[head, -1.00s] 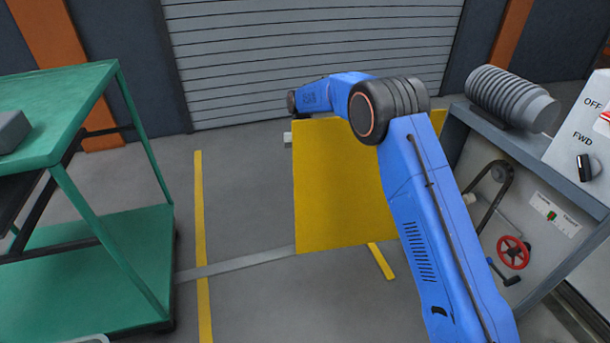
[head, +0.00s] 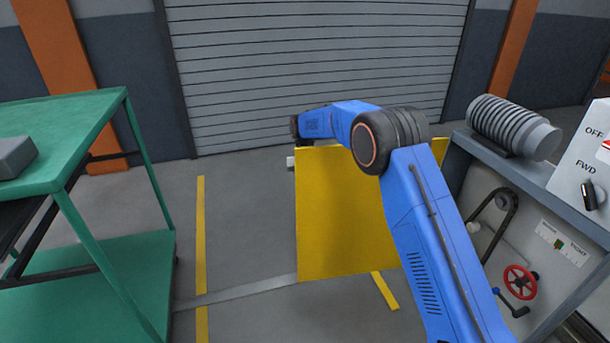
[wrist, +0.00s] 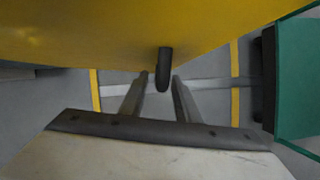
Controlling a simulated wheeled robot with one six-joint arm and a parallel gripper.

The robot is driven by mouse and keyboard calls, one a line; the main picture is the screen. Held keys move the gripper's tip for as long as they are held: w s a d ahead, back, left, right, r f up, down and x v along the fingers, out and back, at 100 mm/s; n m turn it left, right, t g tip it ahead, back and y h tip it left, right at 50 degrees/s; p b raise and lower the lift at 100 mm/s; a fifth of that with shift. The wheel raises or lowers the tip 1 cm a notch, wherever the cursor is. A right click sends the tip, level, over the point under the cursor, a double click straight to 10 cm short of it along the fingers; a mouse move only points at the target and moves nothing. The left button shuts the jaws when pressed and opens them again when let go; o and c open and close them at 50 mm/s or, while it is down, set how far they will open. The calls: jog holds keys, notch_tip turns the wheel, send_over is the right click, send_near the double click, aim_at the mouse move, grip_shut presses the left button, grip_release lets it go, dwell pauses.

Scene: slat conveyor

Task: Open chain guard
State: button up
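The chain guard (head: 345,220) is a yellow panel standing out from the side of the conveyor machine, away from the chain opening. My blue arm reaches over its top, and in the head view my gripper is hidden behind it. In the wrist view the yellow guard (wrist: 120,30) fills the top. A dark rounded handle (wrist: 163,68) sticks out from it. My gripper (wrist: 161,77) has its two fingers apart, one on each side of the handle's end, with narrow gaps showing. Whether they touch it at depth is unclear.
The machine's exposed side shows a dark chain or belt loop (head: 494,222), a red handwheel (head: 519,282) and a switch box (head: 586,165). A green cart (head: 95,290) stands at left. Grey floor with yellow lines lies open between cart and guard. A shutter (head: 320,60) closes the back.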

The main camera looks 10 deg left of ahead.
jog(key=v, duration=1.6)
jog(key=shift+r, duration=0.25)
